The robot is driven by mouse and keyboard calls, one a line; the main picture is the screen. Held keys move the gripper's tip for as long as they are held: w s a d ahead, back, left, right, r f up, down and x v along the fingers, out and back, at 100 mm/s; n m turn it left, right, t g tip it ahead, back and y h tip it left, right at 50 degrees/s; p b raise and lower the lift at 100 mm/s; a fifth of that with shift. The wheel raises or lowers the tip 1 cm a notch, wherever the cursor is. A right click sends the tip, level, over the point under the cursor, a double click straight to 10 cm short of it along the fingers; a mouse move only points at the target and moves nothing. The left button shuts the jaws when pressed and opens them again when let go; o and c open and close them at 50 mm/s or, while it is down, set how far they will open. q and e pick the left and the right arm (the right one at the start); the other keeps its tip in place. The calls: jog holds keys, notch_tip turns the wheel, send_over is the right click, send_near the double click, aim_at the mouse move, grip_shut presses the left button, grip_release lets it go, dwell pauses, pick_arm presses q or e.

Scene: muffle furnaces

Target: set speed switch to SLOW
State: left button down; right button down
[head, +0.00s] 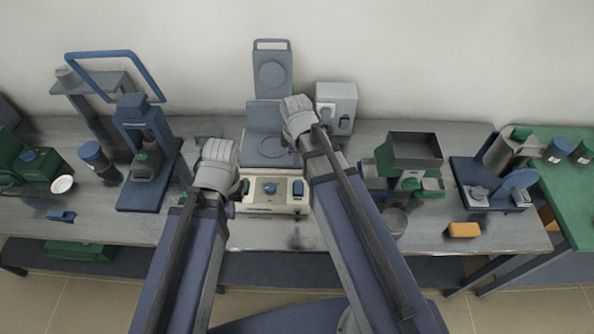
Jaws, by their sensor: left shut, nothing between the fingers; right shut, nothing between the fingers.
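A beige machine (268,209) with a front panel stands at the middle of the bench. The panel carries a blue knob (270,188) and small green and blue controls. A light grey box (337,92) with dark and white switch-like parts stands behind and to the right. I cannot read labels, so which control is the speed switch, and its setting, cannot be told. My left gripper (220,150) is shut and empty above the left end of the beige machine. My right gripper (292,103) is shut and empty, just left of the grey box; contact cannot be told.
A grey-blue upright unit (271,70) stands behind the beige machine. A blue press (137,115) is at left, a hopper machine (414,150) at right. An orange block (463,230) lies near the front edge. Bare bench (290,235) shows in front.

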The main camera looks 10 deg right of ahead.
aim_at(297, 184)
dwell(0.4)
jog(key=f+b, duration=0.4)
jog(key=w+f+b, duration=0.1)
jog(key=f+b, duration=0.4)
jog(key=w+f+b, duration=0.1)
jog(key=f+b, duration=0.3)
jog(key=b, duration=0.1)
jog(key=shift+d+f, duration=0.3)
jog(key=shift+f, duration=0.1)
jog(key=shift+f+b, duration=0.3)
jog(key=shift+r, duration=0.2)
jog(key=shift+s, duration=0.1)
jog(key=shift+s+a+r+p, duration=0.1)
jog(key=shift+s+a+p, duration=0.15)
jog(key=shift+s, duration=0.45)
